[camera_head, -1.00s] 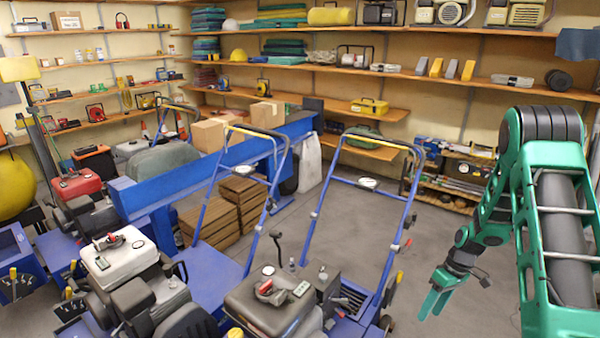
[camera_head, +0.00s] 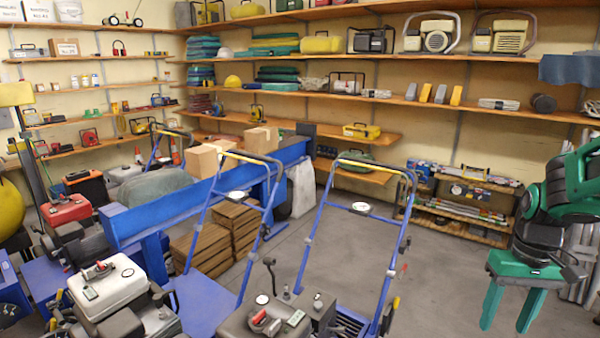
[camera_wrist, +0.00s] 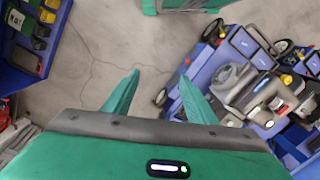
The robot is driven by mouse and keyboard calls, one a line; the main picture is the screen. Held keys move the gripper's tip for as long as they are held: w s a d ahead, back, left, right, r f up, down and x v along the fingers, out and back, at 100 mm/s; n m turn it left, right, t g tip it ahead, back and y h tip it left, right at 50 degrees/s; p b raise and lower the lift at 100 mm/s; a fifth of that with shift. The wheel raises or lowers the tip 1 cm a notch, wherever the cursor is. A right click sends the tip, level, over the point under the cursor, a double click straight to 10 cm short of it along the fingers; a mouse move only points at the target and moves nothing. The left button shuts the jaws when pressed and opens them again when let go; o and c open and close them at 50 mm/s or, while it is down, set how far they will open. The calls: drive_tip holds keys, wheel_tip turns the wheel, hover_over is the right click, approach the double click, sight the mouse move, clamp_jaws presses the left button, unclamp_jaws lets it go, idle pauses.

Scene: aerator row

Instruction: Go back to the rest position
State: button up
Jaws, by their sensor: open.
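My gripper (camera_head: 507,309) is at the right of the head view, with two green fingers pointing down and apart. It hangs over the grey floor, to the right of the blue-framed machines, and nothing is between its fingers. In the wrist view my gripper (camera_wrist: 157,84) is also open and empty, with bare concrete floor beyond the fingertips. My green arm is folded at the right edge of the head view.
Blue-handled aerators (camera_head: 346,250) stand at the front middle, and a blue machine shows at the right of the wrist view (camera_wrist: 245,90). A low wooden rack (camera_head: 462,232) stands behind my gripper. Loaded shelves line the walls. Grey floor (camera_head: 440,290) lies clear between.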

drive_tip(key=s+a+r+m, duration=0.1)
drive_tip(key=s+r+m, duration=0.1)
drive_tip(key=s, duration=0.5)
drive_tip(key=s+a+r+m, duration=0.1)
drive_tip(key=s+r+m, duration=0.1)
drive_tip(key=s, duration=0.5)
drive_tip(key=shift+s+r+t, duration=0.15)
drive_tip(key=shift+r+t, duration=0.15)
drive_tip(key=shift+w+f, duration=0.25)
drive_tip(key=shift+w, duration=0.4)
drive_tip(key=shift+c, duration=0.7)
